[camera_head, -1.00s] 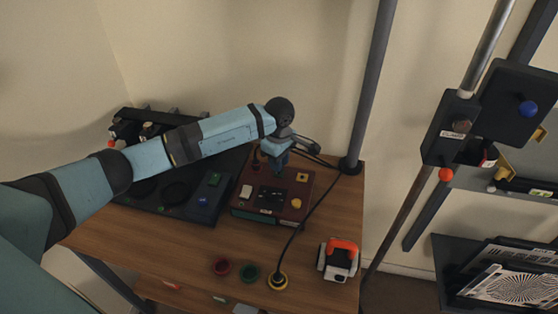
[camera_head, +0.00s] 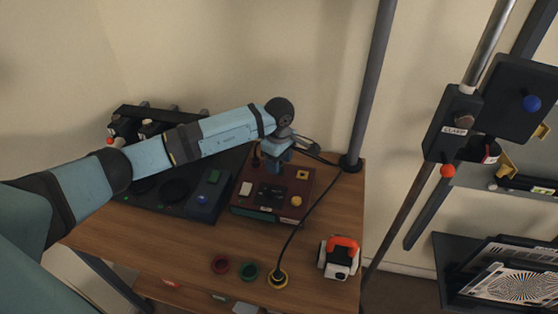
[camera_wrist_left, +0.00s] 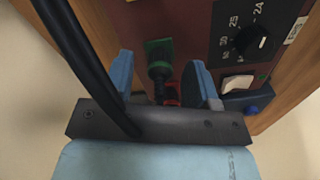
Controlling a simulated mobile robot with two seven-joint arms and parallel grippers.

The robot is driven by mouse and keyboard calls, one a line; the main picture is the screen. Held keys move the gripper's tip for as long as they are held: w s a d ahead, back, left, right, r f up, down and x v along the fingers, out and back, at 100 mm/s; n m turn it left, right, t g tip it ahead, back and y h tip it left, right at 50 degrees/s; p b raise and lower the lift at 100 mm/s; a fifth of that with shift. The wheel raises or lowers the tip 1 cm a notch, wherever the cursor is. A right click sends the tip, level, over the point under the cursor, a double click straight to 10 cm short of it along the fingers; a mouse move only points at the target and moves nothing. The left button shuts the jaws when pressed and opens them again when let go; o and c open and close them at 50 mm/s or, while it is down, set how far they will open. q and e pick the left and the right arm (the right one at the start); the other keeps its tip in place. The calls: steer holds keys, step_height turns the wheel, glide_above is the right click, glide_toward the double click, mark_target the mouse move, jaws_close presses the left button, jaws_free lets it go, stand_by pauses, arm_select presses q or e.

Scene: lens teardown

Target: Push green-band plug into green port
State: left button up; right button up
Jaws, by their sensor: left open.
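My left gripper (camera_head: 275,160) is open above the back part of a dark red box (camera_head: 240,205) on the wooden table. In the left wrist view its two blue fingers (camera_wrist_left: 163,82) stand apart, one on each side of a black plug (camera_wrist_left: 158,70). The plug points at a green square port (camera_wrist_left: 158,47) on the dark red panel and appears to touch it. How deep it sits, and its band, I cannot tell. A red part (camera_wrist_left: 173,94) shows beside it, partly hidden by a finger. My right gripper is out of view.
A black cable (camera_wrist_left: 80,60) crosses in front of my left gripper. A dial (camera_wrist_left: 252,42) and a white switch (camera_wrist_left: 237,84) are to the right. A grey post (camera_head: 368,90) rises at the back right.

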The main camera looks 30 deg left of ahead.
arm_select(q)
step_height(320, 180, up, 5)
steer(key=shift+w+r, duration=0.1)
step_height(320, 180, up, 9)
steer(key=shift+f, duration=0.2)
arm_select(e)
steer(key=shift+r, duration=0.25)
